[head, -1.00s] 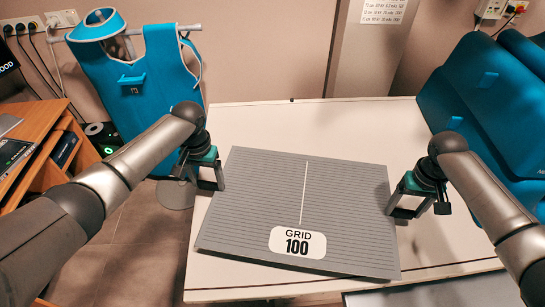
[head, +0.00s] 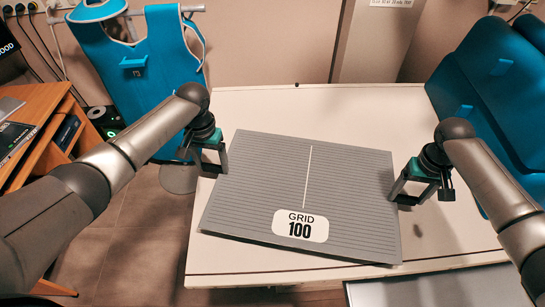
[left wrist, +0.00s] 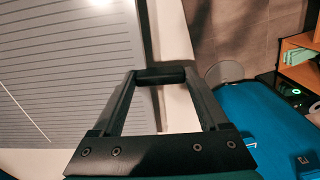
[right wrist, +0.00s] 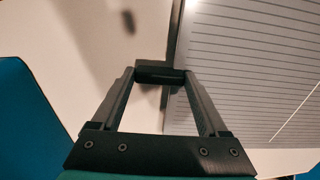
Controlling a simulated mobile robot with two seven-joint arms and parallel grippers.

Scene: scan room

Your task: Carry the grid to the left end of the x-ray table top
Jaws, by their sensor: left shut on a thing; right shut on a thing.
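The grid (head: 258,190) is a flat grey ribbed plate with a white centre line and a "GRID 100" label. It lies over the left part of the white x-ray table top (head: 320,112), its left side close to the table's left edge. My left gripper (head: 223,163) is shut on its left edge, and my right gripper (head: 396,194) is shut on its right edge. The grid looks roughly level. A detached shadow below the right gripper suggests it is a little above the top. The wrist views show the grid's edges at the left fingertips (left wrist: 160,75) and right fingertips (right wrist: 160,72).
A blue apron (head: 140,75) hangs on a stand beyond the table's left end. A wooden desk (head: 50,120) stands at far left. Blue padded items (head: 490,90) stand at the right. The table top behind and right of the grid is clear.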

